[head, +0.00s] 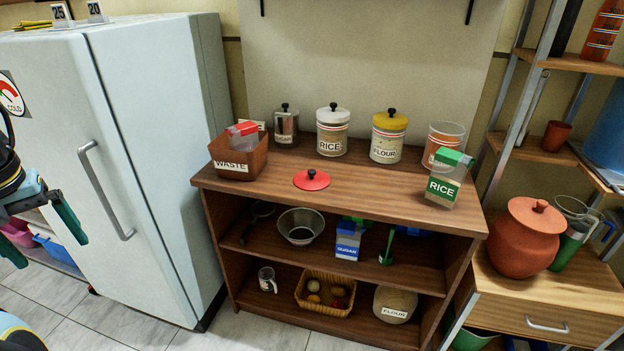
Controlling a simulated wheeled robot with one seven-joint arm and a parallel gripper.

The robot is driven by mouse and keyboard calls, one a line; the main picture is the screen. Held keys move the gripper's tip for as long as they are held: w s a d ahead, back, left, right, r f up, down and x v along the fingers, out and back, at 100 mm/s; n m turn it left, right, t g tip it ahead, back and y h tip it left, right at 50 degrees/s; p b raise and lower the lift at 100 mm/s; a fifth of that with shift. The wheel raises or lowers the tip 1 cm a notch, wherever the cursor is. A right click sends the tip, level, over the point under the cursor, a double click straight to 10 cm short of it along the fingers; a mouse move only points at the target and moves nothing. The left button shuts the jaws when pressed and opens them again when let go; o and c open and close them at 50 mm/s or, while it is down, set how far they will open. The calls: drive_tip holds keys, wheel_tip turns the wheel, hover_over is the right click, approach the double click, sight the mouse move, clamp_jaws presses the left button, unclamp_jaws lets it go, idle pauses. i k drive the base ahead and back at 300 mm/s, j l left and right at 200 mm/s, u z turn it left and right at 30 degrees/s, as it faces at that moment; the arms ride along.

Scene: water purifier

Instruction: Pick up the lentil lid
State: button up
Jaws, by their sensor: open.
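A round red lid with a small black knob (312,180) lies flat on the top of the wooden shelf unit, near its front edge. I take it for the lentil lid; no label shows on it. A clear jar with an orange-red label (443,138) stands open, without a lid, at the back right of the same top; its lettering is mostly hidden by a green-capped rice container in front. My gripper (40,228) is at the far left edge, in front of the fridge, partly cut off. Its teal fingers are apart and empty, well away from the lid.
The wooden top (370,195) is bare around the lid. Beside it stand a waste box (238,160), a rice jar (332,132), a yellow-lidded flour jar (388,138) and the green-capped rice container (446,183). A fridge (150,130) stands left; a red clay pot (526,240) stands right.

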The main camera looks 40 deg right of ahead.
sight(311, 179)
drive_tip(key=i+l+z, duration=0.25)
drive_tip(key=i+l, duration=0.15)
drive_tip(key=l, duration=0.2)
drive_tip(key=i+l+z, duration=0.2)
drive_tip(key=i+l, duration=0.2)
drive_tip(key=l, duration=0.1)
